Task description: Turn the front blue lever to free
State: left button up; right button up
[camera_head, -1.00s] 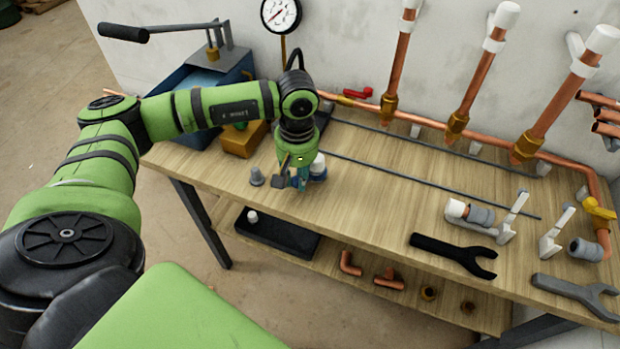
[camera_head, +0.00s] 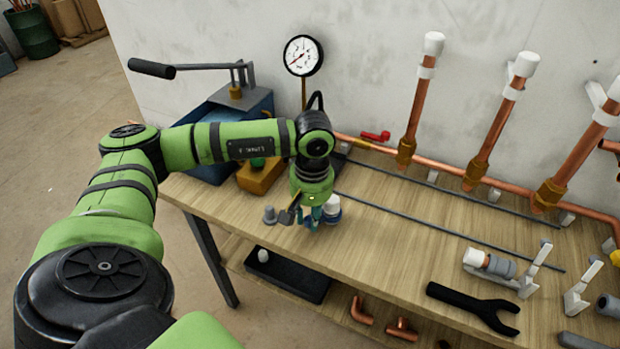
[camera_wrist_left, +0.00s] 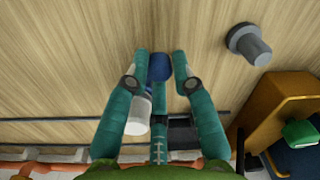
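My left gripper (camera_head: 312,220) points down over the left part of the workbench, with its teal fingers low over the wood. In the left wrist view its fingers (camera_wrist_left: 160,62) stand apart. A dark blue round part (camera_wrist_left: 160,67) shows between the fingertips; I cannot tell whether they touch it. A white cylinder with a blue ring (camera_wrist_left: 138,120) stands close beside the fingers; it also shows in the head view (camera_head: 332,204). No blue part can be clearly made out as a lever. My right gripper is in neither view.
Copper pipes (camera_head: 490,130) run along the wall. A black wrench (camera_head: 475,307) lies at the right; the front middle of the bench (camera_head: 385,250) is clear.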

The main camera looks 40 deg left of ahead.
pick_arm(q)
jog(key=shift+o, duration=0.7)
jog(key=shift+w+a, duration=0.1)
jog(key=shift+r, duration=0.15)
notch_tip(320, 180, up, 12)
jog(key=shift+f, duration=0.2)
